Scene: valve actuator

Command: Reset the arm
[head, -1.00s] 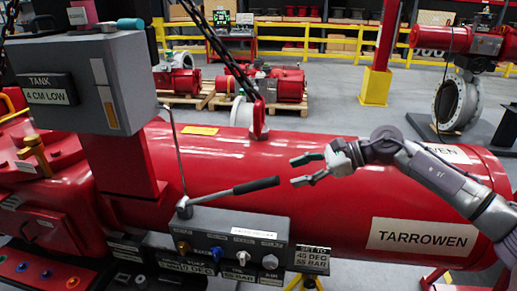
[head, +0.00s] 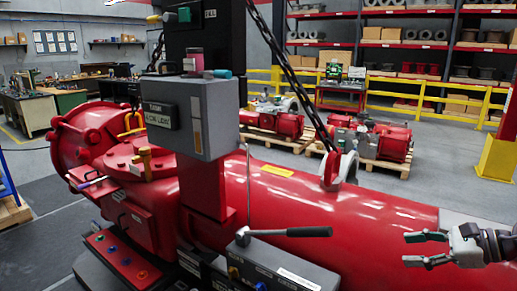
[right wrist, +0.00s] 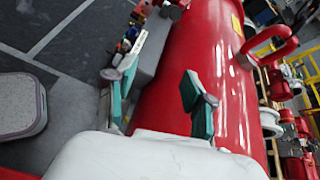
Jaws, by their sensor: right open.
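My right gripper (head: 428,249) is open and empty at the right edge of the head view, in front of the red cylinder (head: 385,222). Its two fingers also show spread apart in the right wrist view (right wrist: 158,95). A lever with a black grip (head: 295,232) sits on the grey control block (head: 275,268) and points right, toward my gripper but well apart from it. A thin upright rod (head: 248,190) rises by the lever's pivot. My left gripper is not in view.
A grey box (head: 192,115) with a label stands on a red post above the actuator. A row of coloured buttons (head: 124,260) is at the lower left. A chain (head: 290,70) hangs to a shackle on the cylinder. Yellow railing (head: 360,92) and pallets stand behind.

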